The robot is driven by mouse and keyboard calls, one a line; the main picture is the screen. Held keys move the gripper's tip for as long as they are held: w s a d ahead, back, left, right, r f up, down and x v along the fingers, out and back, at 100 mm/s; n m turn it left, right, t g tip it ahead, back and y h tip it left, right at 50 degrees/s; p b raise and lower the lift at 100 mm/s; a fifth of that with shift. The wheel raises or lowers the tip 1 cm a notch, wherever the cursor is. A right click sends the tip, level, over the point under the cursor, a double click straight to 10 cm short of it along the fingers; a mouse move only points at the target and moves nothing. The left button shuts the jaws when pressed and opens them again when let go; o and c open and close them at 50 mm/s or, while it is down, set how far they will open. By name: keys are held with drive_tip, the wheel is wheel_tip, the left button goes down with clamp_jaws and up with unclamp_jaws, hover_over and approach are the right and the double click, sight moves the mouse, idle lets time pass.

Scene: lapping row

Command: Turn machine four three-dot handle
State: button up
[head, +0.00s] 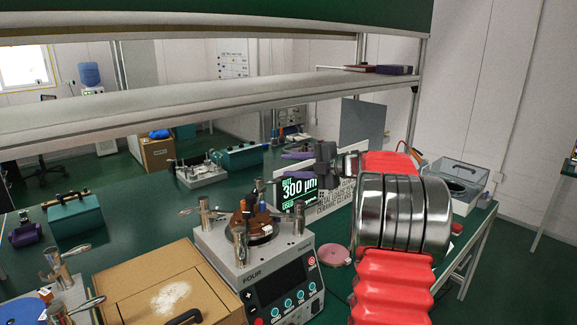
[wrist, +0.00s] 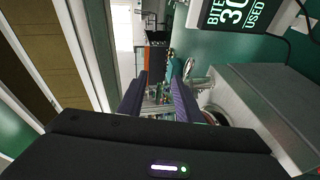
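Machine four (head: 265,265) is a light grey box labelled FOUR, with a dark panel and several blue buttons, at the lower middle of the head view. Metal posts with lever handles stand at its top corners: a front one (head: 240,246), a right one (head: 299,217) and a left one (head: 205,213). A brown round part sits between them. Dot marks on the handles are too small to read. My gripper (head: 276,168) is above and behind the machine's top, touching no handle that I can see. In the wrist view its purple fingers (wrist: 156,85) are apart with nothing visibly held.
A sign reading 300 µm (head: 300,190) stands close behind the machine, under my gripper. A cardboard box (head: 165,283) is at the left. Another station's metal handles (head: 58,275) show at lower left. A grey shelf (head: 180,95) spans above the bench. A pink disc (head: 334,254) lies at right.

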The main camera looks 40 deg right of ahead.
drive_tip(key=v, duration=0.8)
drive_tip(key=shift+s+a, duration=0.15)
drive_tip(key=shift+s, duration=0.35)
idle(0.6)
drive_tip(key=shift+f, duration=0.15)
